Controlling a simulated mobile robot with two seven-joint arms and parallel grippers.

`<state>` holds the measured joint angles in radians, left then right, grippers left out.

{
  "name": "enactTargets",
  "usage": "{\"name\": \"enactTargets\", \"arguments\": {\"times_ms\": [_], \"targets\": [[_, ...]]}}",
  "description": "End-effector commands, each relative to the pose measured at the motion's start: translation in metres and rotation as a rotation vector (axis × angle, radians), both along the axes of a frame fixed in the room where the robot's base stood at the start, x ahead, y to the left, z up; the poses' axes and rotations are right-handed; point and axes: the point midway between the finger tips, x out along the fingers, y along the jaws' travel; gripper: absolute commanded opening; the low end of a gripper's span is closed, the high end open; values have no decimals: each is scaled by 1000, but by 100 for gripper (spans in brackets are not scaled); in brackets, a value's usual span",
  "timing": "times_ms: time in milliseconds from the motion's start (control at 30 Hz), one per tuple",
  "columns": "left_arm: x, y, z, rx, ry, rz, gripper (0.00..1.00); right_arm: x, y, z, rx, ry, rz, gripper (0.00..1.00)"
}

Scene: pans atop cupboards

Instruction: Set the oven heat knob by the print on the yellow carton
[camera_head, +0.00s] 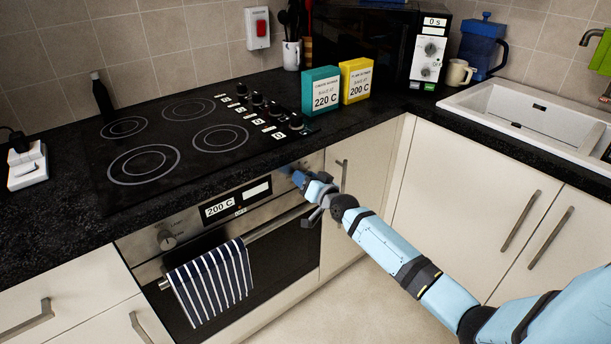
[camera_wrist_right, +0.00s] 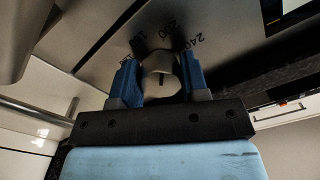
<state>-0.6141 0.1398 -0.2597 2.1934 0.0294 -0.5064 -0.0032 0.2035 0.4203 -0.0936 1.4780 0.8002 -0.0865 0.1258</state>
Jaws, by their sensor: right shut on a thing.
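The yellow carton (camera_head: 356,82) stands on the counter behind the oven's right end, its label reading 200 C. The oven front (camera_head: 190,222) has a display (camera_head: 219,208) reading 200 C. My right gripper (camera_head: 292,174) is at the right end of the oven panel and hides the heat knob in the head view. In the right wrist view, its blue fingers (camera_wrist_right: 158,82) are shut on the sides of the grey heat knob (camera_wrist_right: 161,84), which has a dark mark on its face. Printed numbers, among them 200 and 240, show around it. My left gripper is not in view.
A teal carton (camera_head: 321,91) reading 220 C stands beside the yellow one. Another knob (camera_head: 166,240) is at the panel's left end. A striped towel (camera_head: 210,282) hangs on the oven handle. Hob knobs (camera_head: 257,98) line the black hob. A microwave (camera_head: 430,55) and sink (camera_head: 540,113) are right.

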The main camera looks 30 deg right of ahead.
Motion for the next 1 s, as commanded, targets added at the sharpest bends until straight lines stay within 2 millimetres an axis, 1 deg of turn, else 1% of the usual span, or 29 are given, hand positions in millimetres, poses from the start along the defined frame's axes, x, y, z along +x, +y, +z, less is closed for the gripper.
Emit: {"name": "enactTargets", "arguments": {"times_ms": [100, 367, 400, 467, 500, 733, 833, 967, 1000], "targets": [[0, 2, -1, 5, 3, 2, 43, 0, 0, 1, 64, 4, -1, 18], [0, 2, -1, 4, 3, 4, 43, 0, 0, 0, 69, 5, -1, 18], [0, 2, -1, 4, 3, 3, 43, 0, 0, 0, 69, 5, -1, 48], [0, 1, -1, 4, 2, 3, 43, 0, 0, 0, 69, 5, -1, 62], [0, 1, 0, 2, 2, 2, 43, 0, 0, 0, 69, 5, -1, 67], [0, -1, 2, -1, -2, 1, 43, 0, 0, 0, 68, 4, -1, 67], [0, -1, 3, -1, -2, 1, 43, -4, 0, 0, 68, 5, 0, 67], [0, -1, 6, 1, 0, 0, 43, -20, -1, 0, 68, 6, 0, 67], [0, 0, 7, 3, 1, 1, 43, -27, -2, 1, 68, 8, 0, 67]]}}
